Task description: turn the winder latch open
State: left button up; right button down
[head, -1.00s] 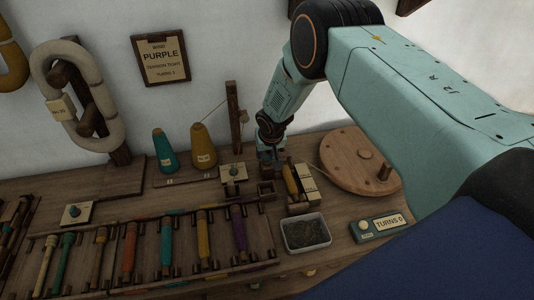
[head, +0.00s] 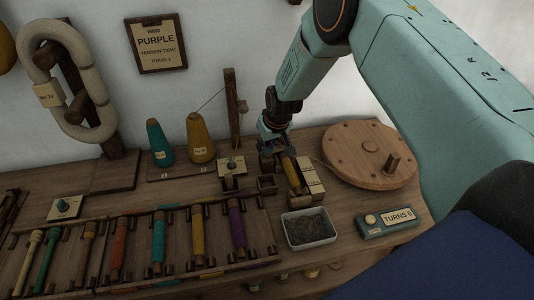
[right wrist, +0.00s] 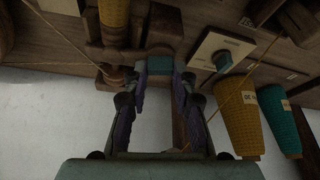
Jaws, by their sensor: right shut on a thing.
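The winder shows in the head view as a dark wooden frame with a yellow-wound bobbin (head: 291,173) lying in it. My right gripper (head: 274,146) reaches down at the winder's far left end. In the right wrist view, my right gripper (right wrist: 160,75) is shut on a small teal piece at the winder's wooden end, which looks like the winder latch (right wrist: 160,65). The yellow bobbin (right wrist: 114,14) also shows there, just left of the fingertips. The latch is hidden behind my gripper in the head view. My left gripper is not in view.
A round wooden wheel (head: 368,155) stands right of the winder. A plate with a green knob (head: 232,166), an orange cone (head: 200,139) and a teal cone (head: 158,143) stand left. A grey tray (head: 309,229) and a turns counter (head: 390,221) are in front.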

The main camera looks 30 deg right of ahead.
jog(key=shift+f+n+y+b, duration=0.1)
jog(key=shift+n+y+b, duration=0.4)
jog(key=shift+n+b, duration=1.35)
jog(key=shift+f+n+y+b, duration=0.1)
jog(key=shift+n+y+b, duration=0.5)
jog(key=shift+b, duration=2.3)
jog(key=shift+d+n+g+b, duration=0.1)
jog(key=shift+n+g+b, duration=0.2)
jog(key=shift+n+b, duration=0.5)
jog(key=shift+n+g+y+b, duration=0.3)
jog(key=shift+n+y+b, duration=0.15)
jog(key=shift+n, duration=0.5)
jog(key=shift+r+n+g+y, duration=0.1)
jog(key=shift+n+g+y, duration=0.2)
jog(key=shift+n, duration=0.6)
jog(key=n, duration=0.2)
jog(key=n+g, duration=0.1)
jog(key=n, duration=0.1)
jog(key=shift+n+g+y, duration=0.25)
jog(key=shift+n+g, duration=0.05)
jog(key=shift+n, duration=0.1)
jog(key=c, duration=1.1)
grip_release()
jog(key=shift+r, duration=0.1)
